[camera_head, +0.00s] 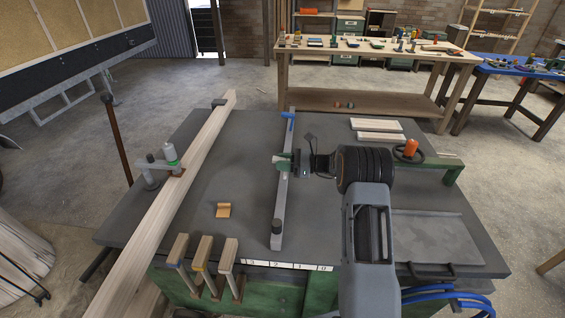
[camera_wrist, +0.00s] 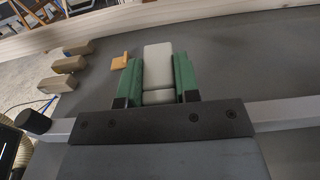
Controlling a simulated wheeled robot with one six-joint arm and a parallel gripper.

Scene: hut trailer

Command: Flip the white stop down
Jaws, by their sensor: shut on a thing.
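The white stop (camera_wrist: 158,68) is a pale block with rounded corners, seen in the wrist view between two green finger pads. My gripper (camera_wrist: 157,78) is shut on it, one pad against each side. In the head view my gripper (camera_head: 284,160) reaches in from the right to the middle of a grey rail (camera_head: 280,205). The rail has a black knob at its near end and a blue piece at its far end. In the head view the stop is mostly hidden by the fingers, and I cannot tell its tilt exactly.
A dark bench top (camera_head: 330,228) carries the rail. A long pale board (camera_head: 190,150) lies along its left side, with a grey clamp (camera_head: 158,168) on it. A small orange-tan block (camera_head: 223,210) and several wooden-topped levers (camera_head: 203,250) stand near the front left. Two pale strips (camera_head: 376,125) lie at the back right.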

